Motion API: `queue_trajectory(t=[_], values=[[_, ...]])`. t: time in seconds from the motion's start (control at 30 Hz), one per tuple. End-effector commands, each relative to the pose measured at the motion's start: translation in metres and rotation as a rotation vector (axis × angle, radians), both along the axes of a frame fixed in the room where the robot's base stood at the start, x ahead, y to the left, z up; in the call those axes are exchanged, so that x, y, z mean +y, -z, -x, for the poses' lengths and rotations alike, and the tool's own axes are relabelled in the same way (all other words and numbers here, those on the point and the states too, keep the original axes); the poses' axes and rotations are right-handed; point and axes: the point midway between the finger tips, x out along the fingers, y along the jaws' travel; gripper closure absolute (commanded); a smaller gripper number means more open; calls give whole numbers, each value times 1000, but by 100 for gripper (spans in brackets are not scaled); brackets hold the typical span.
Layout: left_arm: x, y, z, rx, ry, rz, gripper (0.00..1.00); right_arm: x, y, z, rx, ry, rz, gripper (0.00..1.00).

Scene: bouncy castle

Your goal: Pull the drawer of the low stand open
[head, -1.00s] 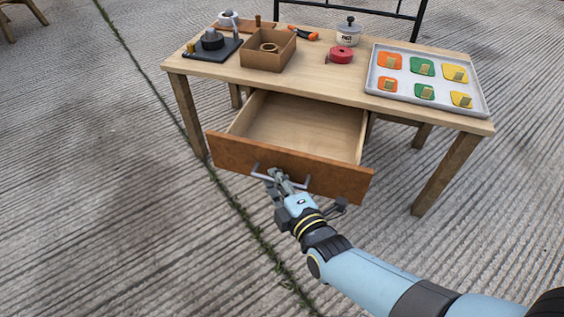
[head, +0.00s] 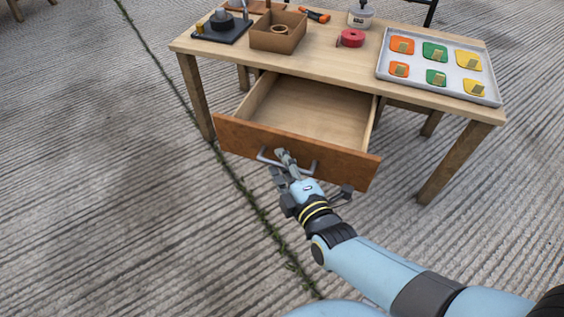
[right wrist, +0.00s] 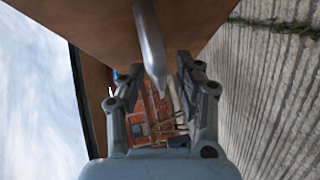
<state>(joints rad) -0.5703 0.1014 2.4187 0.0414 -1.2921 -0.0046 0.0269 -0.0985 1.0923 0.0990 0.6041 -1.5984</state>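The low stand is a wooden table (head: 330,68) whose drawer (head: 312,112) is pulled well out, showing an empty pale interior. Its brown front (head: 235,133) carries a grey bar handle (head: 313,167). My right gripper (head: 282,168) is at the handle, with one finger above the bar and one below. In the right wrist view the handle (right wrist: 150,45) runs between the two fingers of the gripper (right wrist: 158,85), which stand apart with gaps beside the bar. Whether a finger touches the bar is unclear. My left gripper is not in view.
On the tabletop are a cardboard box (head: 278,38), a dark base with a grey part (head: 221,24), a red tape roll (head: 352,38), a lidded jar (head: 361,15) and a grey tray (head: 385,62) with coloured pieces. The ribbed floor (head: 110,200) before the drawer is clear.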

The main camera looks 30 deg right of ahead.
Motion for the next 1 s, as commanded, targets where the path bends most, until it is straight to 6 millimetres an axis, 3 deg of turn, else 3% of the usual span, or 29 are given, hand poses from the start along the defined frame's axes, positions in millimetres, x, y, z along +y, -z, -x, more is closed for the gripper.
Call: queue_trajectory(t=[0.53,0.7,1.0], values=[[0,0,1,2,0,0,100,7,-14,102,1,1,-1,66],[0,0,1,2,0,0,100,8,-16,115,-1,1,0,66],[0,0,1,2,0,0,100,8,-17,116,-2,0,-1,66]])
